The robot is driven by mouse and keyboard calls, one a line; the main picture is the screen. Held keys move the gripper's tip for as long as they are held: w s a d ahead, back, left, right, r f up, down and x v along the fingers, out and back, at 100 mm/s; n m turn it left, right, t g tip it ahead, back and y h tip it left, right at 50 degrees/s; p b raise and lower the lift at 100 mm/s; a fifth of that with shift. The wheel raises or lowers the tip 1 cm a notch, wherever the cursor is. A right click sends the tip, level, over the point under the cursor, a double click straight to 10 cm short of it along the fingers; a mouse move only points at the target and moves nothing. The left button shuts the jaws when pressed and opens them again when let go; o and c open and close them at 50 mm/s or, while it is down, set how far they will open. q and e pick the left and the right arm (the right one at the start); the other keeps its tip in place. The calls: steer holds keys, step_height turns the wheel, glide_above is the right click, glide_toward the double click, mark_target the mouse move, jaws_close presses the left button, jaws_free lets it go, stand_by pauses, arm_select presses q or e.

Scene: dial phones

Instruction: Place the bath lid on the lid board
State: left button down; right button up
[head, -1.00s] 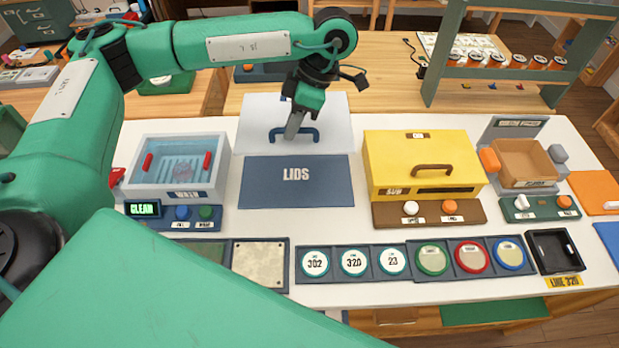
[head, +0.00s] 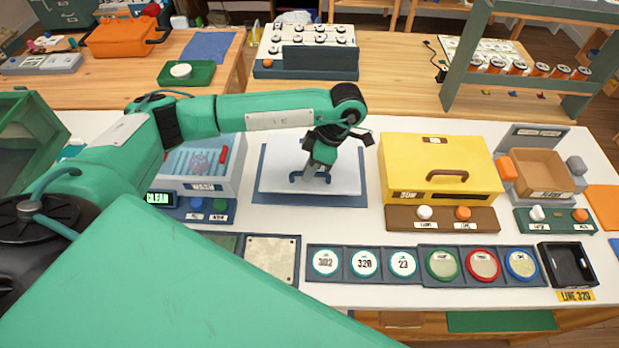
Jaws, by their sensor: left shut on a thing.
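The bath lid (head: 280,165) is a pale, flat panel with a blue bar handle (head: 297,178). My left gripper (head: 312,172) points down and is shut on that handle. The lid lies over the dark blue lid board (head: 320,200), whose edges show around it; its LIDS lettering is covered. I cannot tell whether the lid touches the board or hangs just above it. The grey bath (head: 232,172) stands uncovered left of the board, partly hidden by my left arm. My right gripper is not in view.
A yellow box (head: 440,155) with a handle stands close right of the board. A row of round dials (head: 403,263) runs along the front. A control strip (head: 190,215) lies before the bath. A wooden table (head: 400,95) is behind.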

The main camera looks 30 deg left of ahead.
arm_select(q)
step_height(320, 180, down, 3)
steer(key=shift+f+p, duration=0.15)
steer(key=shift+p, duration=0.2)
steer(key=shift+f, duration=0.45)
steer(key=c, duration=1.5)
jaws_free()
steer(key=shift+o, duration=0.2)
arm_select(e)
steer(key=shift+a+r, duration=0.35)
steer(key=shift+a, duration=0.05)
